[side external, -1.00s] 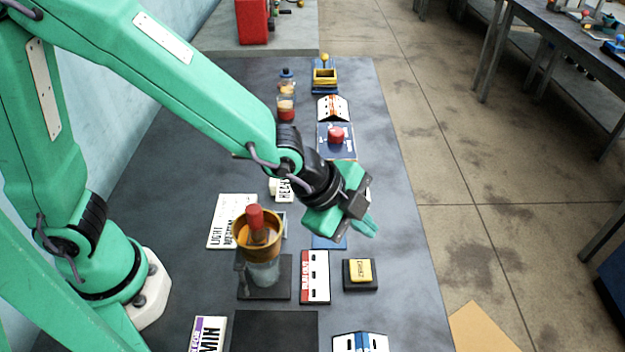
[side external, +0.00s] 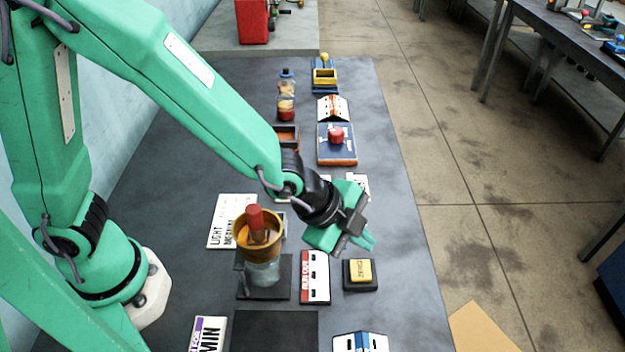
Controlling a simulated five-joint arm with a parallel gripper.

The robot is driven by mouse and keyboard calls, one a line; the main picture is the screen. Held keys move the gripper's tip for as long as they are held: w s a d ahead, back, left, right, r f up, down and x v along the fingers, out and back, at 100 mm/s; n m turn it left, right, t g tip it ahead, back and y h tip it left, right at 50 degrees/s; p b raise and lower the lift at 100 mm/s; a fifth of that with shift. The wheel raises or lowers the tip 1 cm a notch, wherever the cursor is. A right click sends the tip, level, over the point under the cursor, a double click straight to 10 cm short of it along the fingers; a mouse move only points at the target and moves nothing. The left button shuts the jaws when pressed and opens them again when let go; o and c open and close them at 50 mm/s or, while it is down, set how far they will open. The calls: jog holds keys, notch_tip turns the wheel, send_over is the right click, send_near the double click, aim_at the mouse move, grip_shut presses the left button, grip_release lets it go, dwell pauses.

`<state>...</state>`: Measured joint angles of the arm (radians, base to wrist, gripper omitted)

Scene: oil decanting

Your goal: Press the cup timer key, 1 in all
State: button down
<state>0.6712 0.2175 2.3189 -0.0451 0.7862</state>
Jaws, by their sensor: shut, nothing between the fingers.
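A yellow key (side external: 360,270) on a black base (side external: 362,288) sits right of a white sign with a red edge (side external: 315,277). Its small lettering is not clear enough for me to read, so I cannot confirm that it is the cup timer key. My green gripper (side external: 366,243) is shut and empty. In the picture its fingertips are just above the yellow key, apparently apart from it. A red knob-like key (side external: 336,135) on a blue base (side external: 338,158) stands farther back.
A cup with an orange rim (side external: 257,236) and a red-topped item (side external: 256,217) stands on a dark plate, left of the sign. A white lettered card (side external: 232,221) lies behind it. Small jars (side external: 286,107) and a yellow-and-blue holder (side external: 324,78) stand at the back. The table's right side is mostly clear.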

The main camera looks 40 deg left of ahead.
aim_at(357, 269)
jog(key=shift+f, duration=2.55)
jog(key=shift+f, duration=0.85)
dwell(1.1)
jog(key=shift+r, duration=0.1)
dwell(0.3)
jog(key=shift+r, duration=0.75)
jog(key=shift+r, duration=2.5)
